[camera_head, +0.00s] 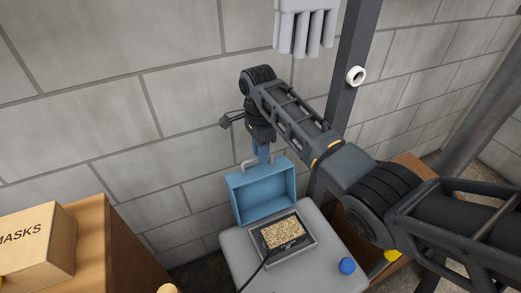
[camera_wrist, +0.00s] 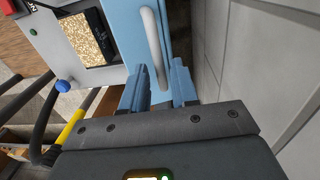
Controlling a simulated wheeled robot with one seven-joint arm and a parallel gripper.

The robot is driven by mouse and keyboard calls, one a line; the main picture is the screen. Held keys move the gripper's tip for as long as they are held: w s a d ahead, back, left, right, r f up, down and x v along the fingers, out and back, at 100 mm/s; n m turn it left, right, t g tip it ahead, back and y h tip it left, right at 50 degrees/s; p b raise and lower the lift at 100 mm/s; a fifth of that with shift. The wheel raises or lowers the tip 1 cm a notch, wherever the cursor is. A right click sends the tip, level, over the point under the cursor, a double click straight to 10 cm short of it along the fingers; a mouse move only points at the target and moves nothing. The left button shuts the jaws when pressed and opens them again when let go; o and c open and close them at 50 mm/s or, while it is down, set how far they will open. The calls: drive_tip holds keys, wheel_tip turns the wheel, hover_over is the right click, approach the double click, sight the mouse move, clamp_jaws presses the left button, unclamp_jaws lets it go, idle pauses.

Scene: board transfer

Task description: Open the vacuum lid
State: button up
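The vacuum lid (camera_head: 262,190) is a light blue, box-like cover. It stands raised at the back of the grey vacuum unit (camera_head: 240,248), its hollow inside facing the front. A pale handle (camera_head: 249,164) sits on the lid's outer side; it shows long and white in the wrist view (camera_wrist: 152,38). My gripper (camera_head: 263,157) is just behind the lid's top edge. In the wrist view its two blue fingers (camera_wrist: 160,82) are apart, with the handle's near end close to the gap between them. I cannot tell whether they touch it.
A speckled board (camera_head: 283,233) lies in the dark frame on the unit. A blue knob (camera_head: 347,266) is at the unit's front right. A masks box (camera_head: 38,243) stands on a wooden cabinet at left. The block wall (camera_head: 110,120) is close behind my gripper; a dark post rises at right.

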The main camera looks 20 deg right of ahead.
clamp_jaws()
drive_tip(key=shift+r, duration=0.1)
idle(0.3)
